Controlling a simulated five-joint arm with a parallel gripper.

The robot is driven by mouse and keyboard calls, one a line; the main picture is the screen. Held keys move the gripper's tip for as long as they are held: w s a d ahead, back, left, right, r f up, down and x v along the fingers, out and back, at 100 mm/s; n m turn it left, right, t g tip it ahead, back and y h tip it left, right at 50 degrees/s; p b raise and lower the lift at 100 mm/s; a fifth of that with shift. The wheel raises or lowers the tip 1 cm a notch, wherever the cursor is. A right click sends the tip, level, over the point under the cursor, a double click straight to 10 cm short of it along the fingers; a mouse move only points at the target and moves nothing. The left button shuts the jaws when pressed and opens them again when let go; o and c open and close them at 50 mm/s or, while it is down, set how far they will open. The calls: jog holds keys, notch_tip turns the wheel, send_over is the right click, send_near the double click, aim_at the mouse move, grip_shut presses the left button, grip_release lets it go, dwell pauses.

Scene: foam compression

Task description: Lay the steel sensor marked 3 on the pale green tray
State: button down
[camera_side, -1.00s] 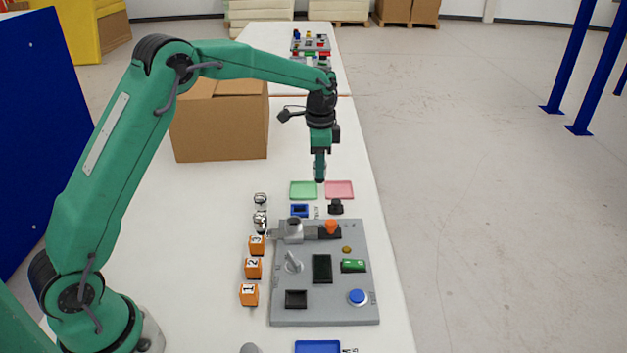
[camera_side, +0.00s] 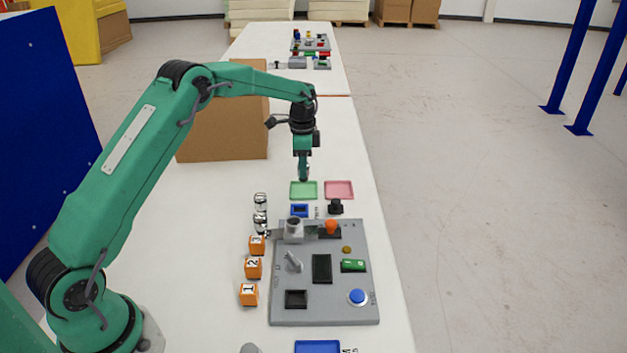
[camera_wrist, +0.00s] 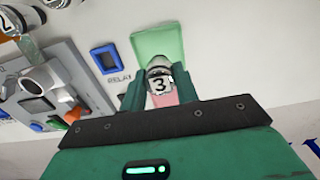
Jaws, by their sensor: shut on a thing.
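My gripper (camera_side: 304,166) is shut on a steel sensor marked 3 (camera_wrist: 158,72). The wrist view shows its number between my two fingers (camera_wrist: 160,88). The pale green tray (camera_side: 312,192) lies flat on the white table, and its surface looks empty. It also shows in the wrist view (camera_wrist: 162,38), with the sensor overlapping its near part. In the side view my gripper is just above the far part of this tray. I cannot tell whether the sensor touches it.
A pink tray (camera_side: 339,189) lies just right of the green one. A blue-framed part (camera_side: 299,210) and a black knob (camera_side: 335,206) stand nearer. Two other steel sensors (camera_side: 260,200) are left of these. A grey panel (camera_side: 340,310) and a cardboard box (camera_side: 222,135) are nearby.

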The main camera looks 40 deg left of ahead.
jog(key=shift+f, duration=1.9)
jog(key=shift+f, duration=0.15)
jog(key=c, duration=1.1)
grip_release()
jog(key=shift+o, duration=0.2)
notch_tip(320, 180, up, 11)
jog(key=shift+r, duration=0.65)
jog(key=shift+d+r, duration=0.1)
